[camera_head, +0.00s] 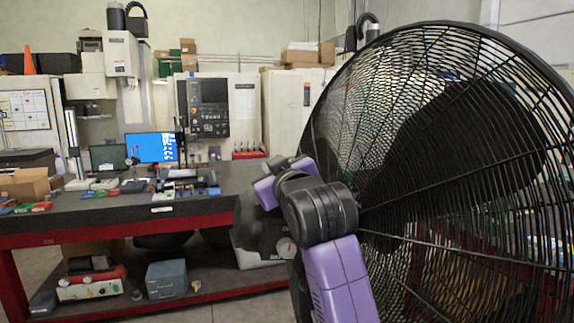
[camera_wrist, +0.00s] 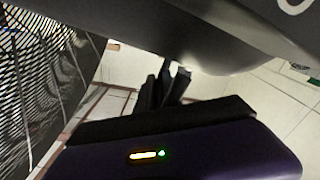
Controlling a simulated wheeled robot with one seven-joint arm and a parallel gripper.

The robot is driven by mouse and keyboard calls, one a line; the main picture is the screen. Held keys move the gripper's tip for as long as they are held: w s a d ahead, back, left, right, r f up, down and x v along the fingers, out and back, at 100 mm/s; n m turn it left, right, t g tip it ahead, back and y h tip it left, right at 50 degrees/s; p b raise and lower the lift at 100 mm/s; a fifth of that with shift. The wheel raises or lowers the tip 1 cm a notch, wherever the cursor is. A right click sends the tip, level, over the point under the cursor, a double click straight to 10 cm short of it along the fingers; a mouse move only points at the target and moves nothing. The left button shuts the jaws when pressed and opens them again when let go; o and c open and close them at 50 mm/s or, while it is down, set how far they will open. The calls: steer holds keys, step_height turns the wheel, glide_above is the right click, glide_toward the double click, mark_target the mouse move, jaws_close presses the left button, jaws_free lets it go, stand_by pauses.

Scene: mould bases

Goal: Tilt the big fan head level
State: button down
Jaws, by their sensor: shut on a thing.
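The big fan head (camera_head: 455,165) fills the right side of the head view. Its round black wire cage looks tilted rather than upright, and its lower part runs out of the picture. In the wrist view the cage (camera_wrist: 45,75) shows at the left edge, and a smooth grey curved body (camera_wrist: 190,35) crosses the top. My gripper (camera_wrist: 172,80) has its dark fingers close together just under that body, shut on a small dark part there. That part is mostly hidden by the fingers. In the head view my purple and black arm stands before the cage's left side; the fingertips are hidden.
A dark workbench (camera_head: 120,208) with a red edge stands at the left, with small parts, a monitor (camera_head: 152,147) and a lower shelf holding a blue-grey box (camera_head: 167,279). Machines stand behind it. Pale floor shows below the fingers in the wrist view.

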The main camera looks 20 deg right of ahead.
mark_target(259, 216)
steer(key=a, duration=0.1)
steer(key=a+f+n, duration=0.1)
steer(key=a, duration=0.1)
steer(key=a+f+n, duration=0.1)
steer(key=shift+a+f, duration=0.15)
steer(key=shift+a, duration=0.25)
steer(key=c, duration=1.5)
jaws_free()
steer(key=shift+d, duration=0.1)
steer(key=shift+s, duration=0.1)
steer(key=s+b, duration=0.3)
steer(key=s, duration=0.4)
steer(key=shift+s, duration=0.35)
